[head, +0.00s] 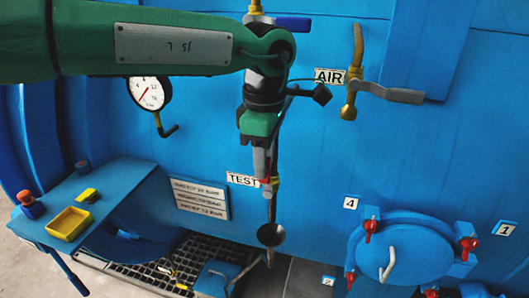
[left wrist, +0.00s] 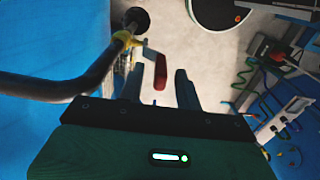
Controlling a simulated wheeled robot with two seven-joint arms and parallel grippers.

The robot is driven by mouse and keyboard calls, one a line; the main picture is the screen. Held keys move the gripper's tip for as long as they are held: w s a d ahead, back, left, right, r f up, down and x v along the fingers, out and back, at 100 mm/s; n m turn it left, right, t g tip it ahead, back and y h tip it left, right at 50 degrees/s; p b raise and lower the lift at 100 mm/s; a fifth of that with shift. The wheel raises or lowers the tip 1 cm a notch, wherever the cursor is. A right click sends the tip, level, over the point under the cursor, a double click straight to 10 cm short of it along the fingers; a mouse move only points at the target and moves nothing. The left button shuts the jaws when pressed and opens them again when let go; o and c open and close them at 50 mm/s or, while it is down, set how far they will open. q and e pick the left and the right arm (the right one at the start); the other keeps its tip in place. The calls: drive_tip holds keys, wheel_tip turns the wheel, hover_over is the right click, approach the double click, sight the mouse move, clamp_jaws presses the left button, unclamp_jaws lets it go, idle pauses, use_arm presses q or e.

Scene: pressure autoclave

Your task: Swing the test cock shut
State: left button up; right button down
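The test cock shows in the left wrist view as a small yellow body (left wrist: 124,38) at the end of a dark pipe (left wrist: 60,86). Its grey lever ends in a red grip (left wrist: 160,72). My left gripper (left wrist: 158,86) is open, and in that view the red grip appears between its two fingers; contact cannot be told. In the head view my left gripper (head: 265,180) points down beside the TEST label (head: 242,180) and hides most of the cock. A dark funnel (head: 270,235) is below. My right gripper is out of view.
An AIR valve (head: 349,105) with a grey lever sticks out at upper right. A pressure gauge (head: 149,93) is at upper left. A blue shelf (head: 105,190) with a yellow tray (head: 69,223) stands at left. A round hatch (head: 405,250) is at lower right.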

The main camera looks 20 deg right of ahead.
use_arm(q)
drive_tip(key=shift+f, duration=0.4)
clamp_jaws()
